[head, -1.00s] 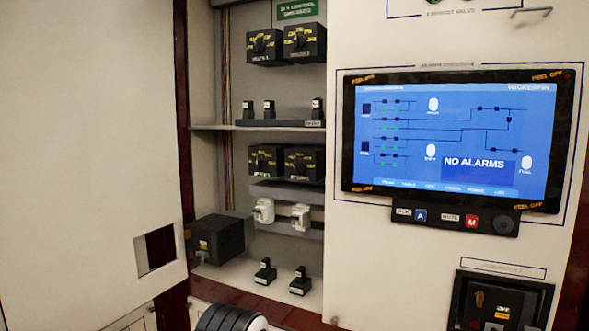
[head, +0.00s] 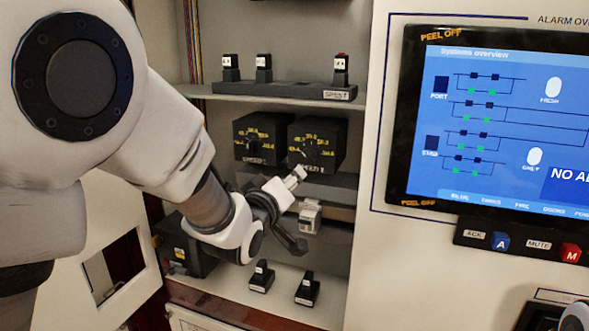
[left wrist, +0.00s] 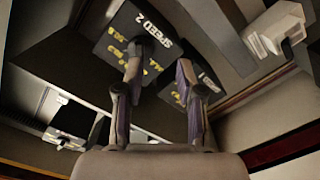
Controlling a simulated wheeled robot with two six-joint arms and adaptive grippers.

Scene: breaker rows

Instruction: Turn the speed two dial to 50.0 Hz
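The speed two dial (head: 318,146) is a black box with yellow scale marks on the upper part of the cabinet's lower bay. In the left wrist view the face marked SPEED 2 (left wrist: 112,38) shows upside down. I cannot read where its pointer stands. My left gripper (head: 298,210) is open and empty, just below and in front of the dial. In the left wrist view its fingers (left wrist: 158,60) stand apart, one overlapping the dial's dark knob; I cannot tell whether they touch.
The speed one dial (head: 254,138) sits close on the left. A shelf (head: 285,96) with several black switches runs above. A white switch (head: 310,215) stands right beside my left gripper, and two black switches stand below. The alarm screen (head: 510,130) is to the right.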

